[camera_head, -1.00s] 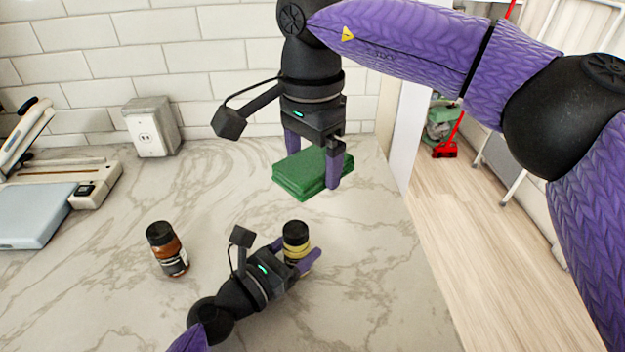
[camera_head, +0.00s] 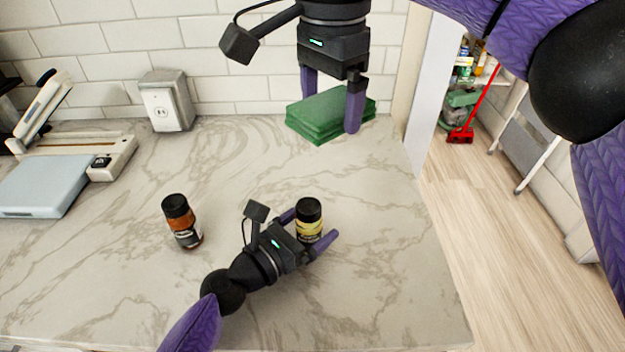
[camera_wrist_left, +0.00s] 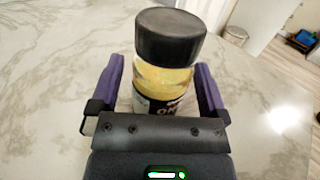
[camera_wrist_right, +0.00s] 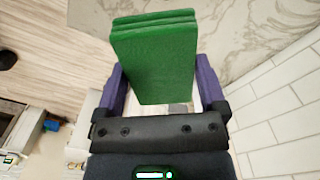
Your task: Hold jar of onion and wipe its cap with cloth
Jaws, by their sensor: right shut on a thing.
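The jar of onion (camera_head: 309,231) stands upright on the marble counter, with a black cap (camera_wrist_left: 170,36) and a yellow upper body. Part of its label shows in the left wrist view. My left gripper (camera_head: 316,232) has its fingers on either side of the jar. It is open, with a small gap on each side in the left wrist view (camera_wrist_left: 162,90). My right gripper (camera_head: 331,105) is shut on the folded green cloth (camera_head: 312,120), farther back and above the jar. The cloth fills the space between its fingers in the right wrist view (camera_wrist_right: 155,62).
A second jar (camera_head: 182,222), orange-brown with a black cap, stands left of my left gripper. A scale-like device (camera_head: 45,185) is at far left and an outlet box (camera_head: 166,101) by the tiled wall. The counter's right edge drops to a wooden floor (camera_head: 490,240).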

